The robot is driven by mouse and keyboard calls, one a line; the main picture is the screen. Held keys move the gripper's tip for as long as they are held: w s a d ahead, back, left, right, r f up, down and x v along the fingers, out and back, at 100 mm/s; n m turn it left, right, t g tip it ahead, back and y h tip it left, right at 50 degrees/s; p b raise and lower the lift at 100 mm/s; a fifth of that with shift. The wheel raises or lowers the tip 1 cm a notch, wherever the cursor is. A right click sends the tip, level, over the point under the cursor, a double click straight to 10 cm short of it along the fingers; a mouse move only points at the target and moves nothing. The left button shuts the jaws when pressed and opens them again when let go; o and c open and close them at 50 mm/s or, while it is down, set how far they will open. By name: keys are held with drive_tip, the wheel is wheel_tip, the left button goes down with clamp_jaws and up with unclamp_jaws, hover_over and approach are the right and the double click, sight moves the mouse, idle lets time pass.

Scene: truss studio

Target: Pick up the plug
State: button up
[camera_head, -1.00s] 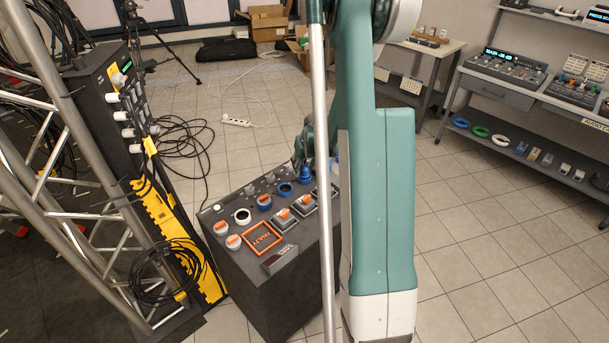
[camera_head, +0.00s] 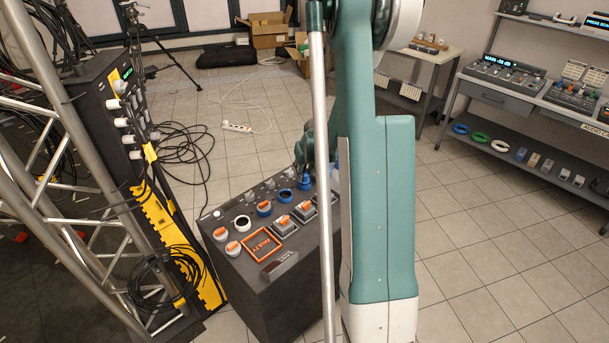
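Several plug-like pieces stand on top of a dark case (camera_head: 275,297) in the head view. I cannot tell which is the plug meant. My gripper (camera_head: 304,170) points down over the case's far right part, partly hidden by my arm. A small blue piece (camera_head: 305,182) shows right at its tip. I cannot tell whether the gripper holds it or whether the fingers are open.
An orange-framed "FAULTY" area (camera_head: 262,244) lies on the case top. A dark rack with yellow panels (camera_head: 165,225) and a metal truss (camera_head: 75,225) stand close on the left. Black cables (camera_head: 185,150) and a white power strip (camera_head: 237,127) lie behind. The floor at right is clear.

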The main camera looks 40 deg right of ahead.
drive_tip(key=shift+r+p, duration=0.45)
drive_tip(key=shift+r, duration=4.4)
